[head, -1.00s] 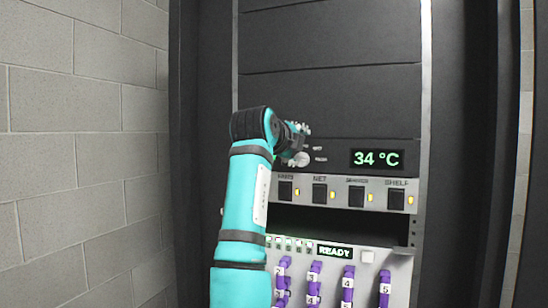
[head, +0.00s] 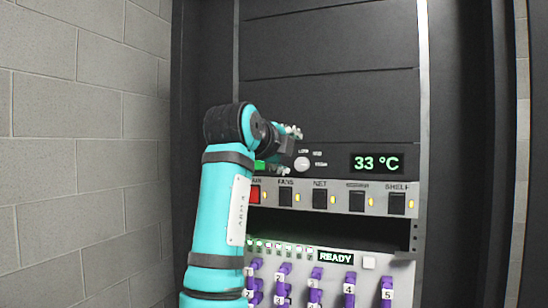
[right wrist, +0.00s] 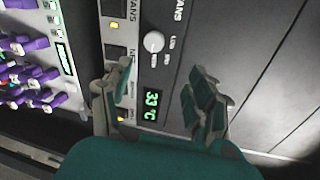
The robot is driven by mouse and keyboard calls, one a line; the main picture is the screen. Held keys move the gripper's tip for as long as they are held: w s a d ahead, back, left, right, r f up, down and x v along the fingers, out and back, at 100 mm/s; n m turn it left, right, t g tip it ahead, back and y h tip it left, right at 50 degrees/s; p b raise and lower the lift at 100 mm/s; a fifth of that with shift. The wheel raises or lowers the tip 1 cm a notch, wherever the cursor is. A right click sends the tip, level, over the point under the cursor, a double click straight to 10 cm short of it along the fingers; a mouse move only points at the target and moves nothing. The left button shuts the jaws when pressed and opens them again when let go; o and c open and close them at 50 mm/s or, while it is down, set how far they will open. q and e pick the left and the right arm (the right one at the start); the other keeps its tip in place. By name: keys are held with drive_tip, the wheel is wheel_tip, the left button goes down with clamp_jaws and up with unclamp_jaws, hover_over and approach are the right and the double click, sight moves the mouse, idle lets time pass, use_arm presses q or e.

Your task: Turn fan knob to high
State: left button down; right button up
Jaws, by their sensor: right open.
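The fan knob (head: 302,163) is a round pale knob on the dark panel left of the temperature display, with small labels around its right side. It also shows in the right wrist view (right wrist: 154,42), above the gap between my fingers. I cannot tell clearly which label it points to. My right gripper (head: 288,150) is just left of the knob in the head view, apart from it as far as I can see. In the right wrist view my right gripper (right wrist: 158,90) is open and empty, its fingers spread wide. My left gripper is in neither view.
A green display (head: 377,163) reads 33 °C. Below is a strip of switches, including a red one (head: 254,194) and a FANS switch (head: 285,196). Lower, a grey unit with a READY display (head: 336,257) carries several purple numbered handles. A block wall stands left.

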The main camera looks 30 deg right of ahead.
drive_tip(key=f+b+v, duration=0.1)
drive_tip(key=b+v, duration=0.1)
drive_tip(key=v, duration=0.4)
drive_tip(key=shift+s+a+f, duration=0.2)
drive_tip(key=shift+s+a, duration=0.1)
drive_tip(key=shift+s, duration=0.05)
idle(0.4)
idle(0.5)
